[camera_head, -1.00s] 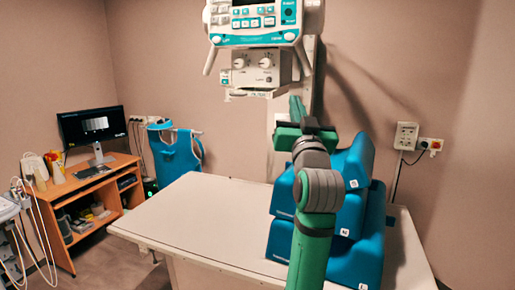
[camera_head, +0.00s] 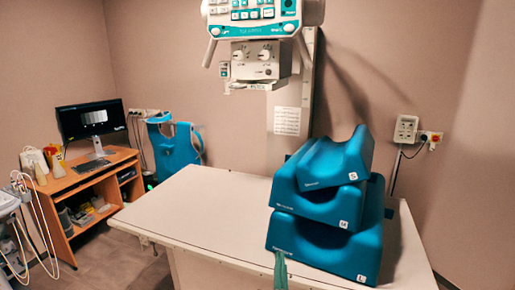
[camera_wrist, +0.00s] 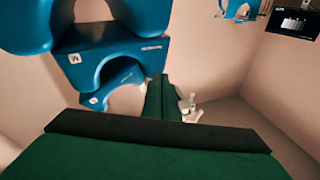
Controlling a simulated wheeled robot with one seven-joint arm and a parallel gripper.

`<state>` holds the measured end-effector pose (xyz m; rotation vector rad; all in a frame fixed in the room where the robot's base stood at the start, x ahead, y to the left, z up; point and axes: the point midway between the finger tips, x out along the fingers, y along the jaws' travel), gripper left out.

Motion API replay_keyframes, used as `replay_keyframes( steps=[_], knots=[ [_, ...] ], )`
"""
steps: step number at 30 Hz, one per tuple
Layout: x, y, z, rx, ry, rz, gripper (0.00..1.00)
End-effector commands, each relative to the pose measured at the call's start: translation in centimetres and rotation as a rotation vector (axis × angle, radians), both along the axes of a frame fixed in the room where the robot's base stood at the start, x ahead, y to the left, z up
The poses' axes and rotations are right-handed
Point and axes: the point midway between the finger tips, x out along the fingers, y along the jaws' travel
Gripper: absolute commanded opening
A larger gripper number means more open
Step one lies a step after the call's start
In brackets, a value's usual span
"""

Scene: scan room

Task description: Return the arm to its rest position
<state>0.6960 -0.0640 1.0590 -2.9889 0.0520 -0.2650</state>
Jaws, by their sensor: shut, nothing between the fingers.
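My gripper (camera_head: 280,258) shows only as a narrow green tip at the bottom edge of the head view, in front of the stacked blue cushions. In the wrist view my gripper (camera_wrist: 158,82) has its green fingers together with nothing between them. The rest of my arm is out of the head view. The cushions (camera_head: 325,205) are stacked in three sizes, marked S, M and L, at the right of the table (camera_head: 190,215). They also show at the upper left of the wrist view (camera_wrist: 100,50), and the fingers look apart from them.
The left and middle of the tabletop are clear. An imaging unit (camera_head: 262,60) hangs over the table's back. A wooden desk (camera_head: 95,190) with a monitor (camera_head: 92,120) stands at the left. A blue apron (camera_head: 173,148) hangs behind. Wall sockets (camera_head: 406,130) are at the right.

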Motion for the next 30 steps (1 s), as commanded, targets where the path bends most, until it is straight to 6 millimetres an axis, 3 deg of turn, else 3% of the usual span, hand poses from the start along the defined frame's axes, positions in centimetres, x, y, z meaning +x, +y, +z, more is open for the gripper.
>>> replay_keyframes(
  steps=[1, 6, 15, 22, 30],
  knots=[
    [-1.4, 0.3, -2.1, -0.001, 0.019, -0.001, 0.0],
    [-5.9, 1.3, -7.4, -0.013, 0.068, -0.006, 0.0],
    [-15.1, 2.6, -14.7, -0.037, 0.151, -0.011, 0.0],
    [-22.7, 3.7, -18.4, -0.059, 0.213, -0.006, 0.0],
    [-31.6, 4.8, -20.5, -0.086, 0.284, 0.006, 0.0]
  ],
)
